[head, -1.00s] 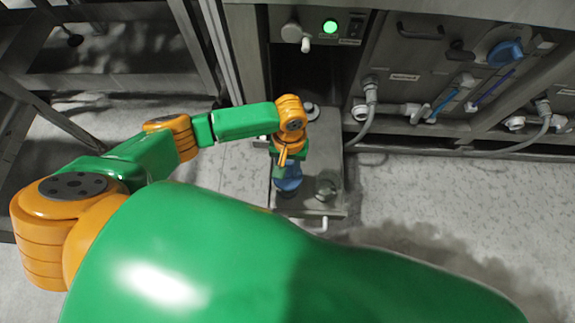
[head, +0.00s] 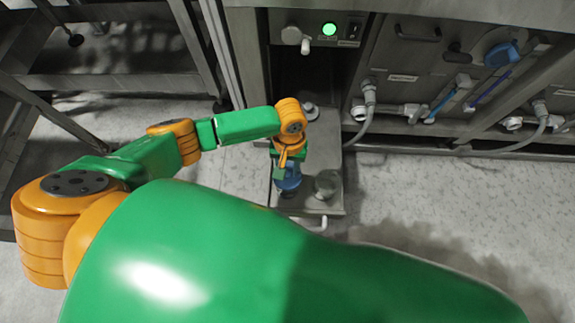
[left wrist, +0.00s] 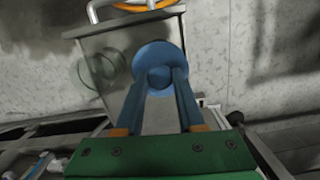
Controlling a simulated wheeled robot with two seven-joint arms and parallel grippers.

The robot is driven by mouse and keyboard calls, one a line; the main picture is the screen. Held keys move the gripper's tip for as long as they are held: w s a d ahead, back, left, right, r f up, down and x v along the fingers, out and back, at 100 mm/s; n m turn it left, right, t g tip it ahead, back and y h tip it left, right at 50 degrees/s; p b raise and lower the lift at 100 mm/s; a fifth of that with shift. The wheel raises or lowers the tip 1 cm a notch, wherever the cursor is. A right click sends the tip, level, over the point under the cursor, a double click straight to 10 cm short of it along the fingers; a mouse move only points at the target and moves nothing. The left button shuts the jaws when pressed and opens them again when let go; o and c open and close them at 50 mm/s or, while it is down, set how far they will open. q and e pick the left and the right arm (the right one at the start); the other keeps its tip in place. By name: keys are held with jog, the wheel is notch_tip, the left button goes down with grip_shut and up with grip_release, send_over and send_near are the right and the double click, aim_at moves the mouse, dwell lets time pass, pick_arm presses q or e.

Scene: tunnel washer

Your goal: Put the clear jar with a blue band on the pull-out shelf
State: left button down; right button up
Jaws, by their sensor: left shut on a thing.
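The pull-out shelf (head: 312,209) is a grey metal tray extended from the bay under the machine. My left gripper (head: 288,170) is over its front left part, pointing down and shut on a blue-marked jar (head: 288,184). In the left wrist view my left gripper (left wrist: 158,85) has its fingers on this jar's round blue top with a knob (left wrist: 155,55). The jar's clear body is mostly hidden, and I cannot tell whether its base touches the shelf. My right gripper is out of view.
A clear jar (head: 327,184) stands on the shelf just right of the held one; it also shows in the left wrist view (left wrist: 106,67). A small round item (head: 309,111) sits at the shelf's back. Hoses and valves (head: 430,110) line the machine at right.

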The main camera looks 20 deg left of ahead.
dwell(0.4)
pick_arm(q)
grip_release()
jog(key=shift+r, duration=0.1)
notch_tip(320, 180, up, 7)
jog(key=p, duration=0.9)
grip_shut()
dwell(0.5)
dwell(0.6)
jog(key=shift+f, duration=0.25)
